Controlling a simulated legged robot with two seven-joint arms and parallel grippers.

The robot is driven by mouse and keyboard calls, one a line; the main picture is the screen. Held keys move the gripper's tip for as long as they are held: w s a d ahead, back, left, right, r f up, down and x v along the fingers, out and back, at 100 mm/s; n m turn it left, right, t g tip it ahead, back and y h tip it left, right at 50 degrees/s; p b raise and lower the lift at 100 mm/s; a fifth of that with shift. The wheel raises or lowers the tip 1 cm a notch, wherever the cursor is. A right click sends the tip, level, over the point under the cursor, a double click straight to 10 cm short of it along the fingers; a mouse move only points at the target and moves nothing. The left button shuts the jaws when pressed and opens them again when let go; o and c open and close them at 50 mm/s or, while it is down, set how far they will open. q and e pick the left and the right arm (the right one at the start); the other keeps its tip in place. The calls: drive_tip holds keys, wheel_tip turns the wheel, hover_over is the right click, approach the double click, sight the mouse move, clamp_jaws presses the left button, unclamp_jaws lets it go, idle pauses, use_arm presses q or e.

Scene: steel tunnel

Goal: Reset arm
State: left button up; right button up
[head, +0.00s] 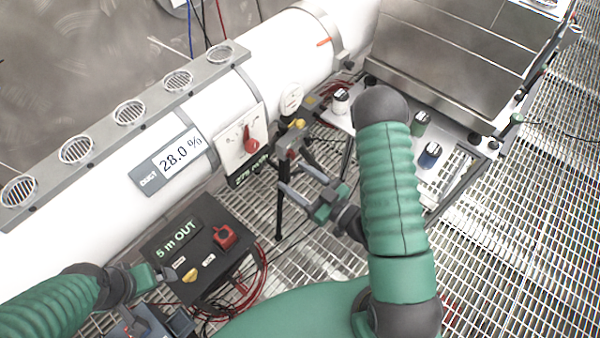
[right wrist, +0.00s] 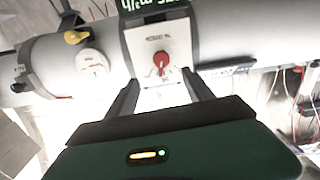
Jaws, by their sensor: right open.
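My right arm (head: 393,190) comes up from the bottom and bends back so that its right gripper (head: 290,172) points left toward the pipe. The gripper is open and empty. In the right wrist view its two fingers (right wrist: 158,88) stand apart, with a white panel and red knob (right wrist: 162,64) seen beyond them. The panel's red knob (head: 251,145) is left of the gripper in the head view, apart from it. My left gripper (head: 160,275) is at the lower left beside the black box; its fingers are too small and dark to judge.
A black "5 m OUT" box (head: 196,246) with a red switch is at lower left. A white pipe (head: 285,52) carries a "28.0 %" display (head: 173,160). A table with small bottles (head: 430,155) is right of my arm. Grating floor (head: 500,255) is open at right.

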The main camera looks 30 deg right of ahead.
drive_tip(key=shift+s+d, duration=0.25)
drive_tip(key=shift+s, duration=0.4)
drive_tip(key=shift+w+a, duration=0.1)
drive_tip(key=w+f+n+g+h, duration=0.1)
drive_tip(key=w+f+g+h, duration=0.1)
drive_tip(key=w+f+g, duration=0.25)
drive_tip(key=s+a+r+m+g+h, duration=0.2)
drive_tip(key=s+r+m+g+h, duration=0.2)
drive_tip(key=s+g, duration=0.6)
drive_tip(key=shift+s+a+r+m, duration=0.15)
drive_tip(key=shift+s+r+m, duration=0.65)
drive_tip(key=shift+s+r, duration=0.05)
idle(1.7)
